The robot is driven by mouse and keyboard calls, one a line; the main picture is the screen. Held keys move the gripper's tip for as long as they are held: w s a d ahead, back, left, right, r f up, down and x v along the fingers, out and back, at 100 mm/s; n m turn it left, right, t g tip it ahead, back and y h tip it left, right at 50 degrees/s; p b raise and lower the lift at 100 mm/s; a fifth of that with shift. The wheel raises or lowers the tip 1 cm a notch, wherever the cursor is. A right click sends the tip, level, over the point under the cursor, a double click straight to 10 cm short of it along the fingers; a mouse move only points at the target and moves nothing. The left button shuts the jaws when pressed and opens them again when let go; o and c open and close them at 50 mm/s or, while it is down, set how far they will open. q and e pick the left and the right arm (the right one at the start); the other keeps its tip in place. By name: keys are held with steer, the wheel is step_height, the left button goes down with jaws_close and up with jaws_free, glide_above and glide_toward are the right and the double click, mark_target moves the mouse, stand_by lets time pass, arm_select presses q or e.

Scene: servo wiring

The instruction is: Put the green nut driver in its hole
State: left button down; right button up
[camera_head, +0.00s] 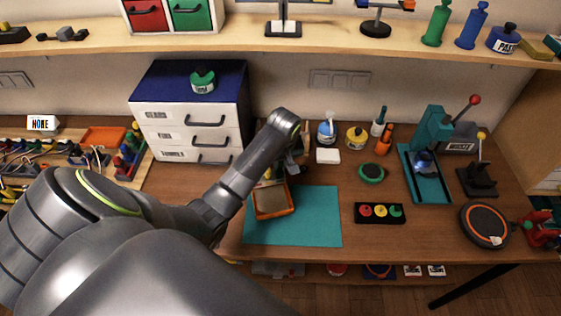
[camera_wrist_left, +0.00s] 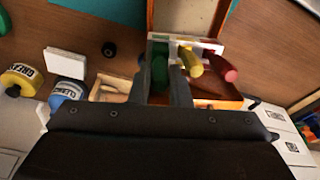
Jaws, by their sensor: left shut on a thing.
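My left gripper (camera_wrist_left: 162,88) is shut on the green nut driver (camera_wrist_left: 160,63), whose green handle shows between the fingertips in the left wrist view. The white rack (camera_wrist_left: 213,45) is just beyond, with the yellow driver (camera_wrist_left: 190,62) and the red driver (camera_wrist_left: 222,67) standing in it to the right of the green one. The green driver is at the rack's left end; its tip and the hole are hidden, so I cannot tell whether it is in the hole. In the head view my left wrist (camera_head: 284,122) covers most of this. My right gripper is not in view.
An orange-rimmed tray (camera_head: 273,213) lies on the teal mat (camera_head: 318,218) in front of the rack. A white block (camera_head: 328,156), a blue-labelled bottle (camera_head: 326,131) and a yellow pot (camera_head: 356,137) stand close to the right. The drawer cabinet (camera_head: 190,112) is on the left.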

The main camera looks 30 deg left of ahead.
arm_select(q)
steer(key=shift+f, duration=0.4)
steer(key=c, duration=0.8)
jaws_free()
steer(key=shift+r, duration=0.15)
steer(key=shift+v, duration=3.4)
